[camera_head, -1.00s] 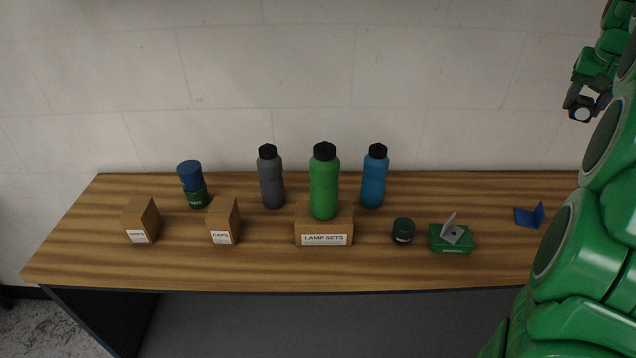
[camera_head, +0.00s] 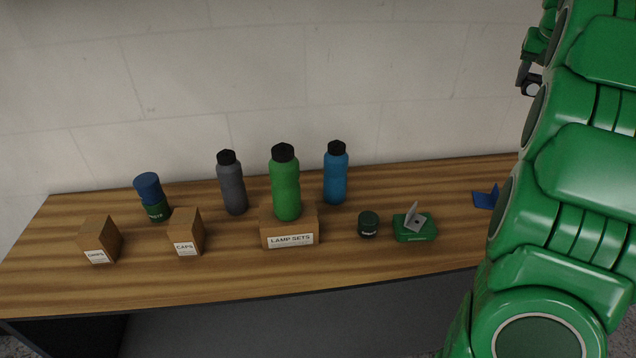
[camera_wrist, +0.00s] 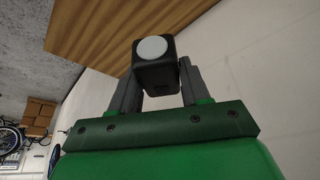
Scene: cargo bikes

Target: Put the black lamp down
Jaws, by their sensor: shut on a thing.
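The black lamp (camera_wrist: 153,65) is a small dark block with a round white lens. My gripper (camera_wrist: 155,88) is shut on it, one grey finger on each side, in the wrist view. In the head view the lamp (camera_head: 530,88) shows at the upper right, held above the level of the wooden tabletop (camera_head: 110,290) and in front of the pale wall. My gripper (camera_head: 526,72) there is partly hidden by my green arm. The lamp is apart from the table.
A green bottle (camera_head: 285,185) stands on the lamp sets box (camera_head: 262,236), between a grey bottle (camera_head: 232,187) and a blue bottle (camera_head: 335,178). Small boxes stand left. A dark jar (camera_head: 368,226), green case (camera_head: 422,232) and blue bracket (camera_head: 486,199) are right. Table stretches between are bare.

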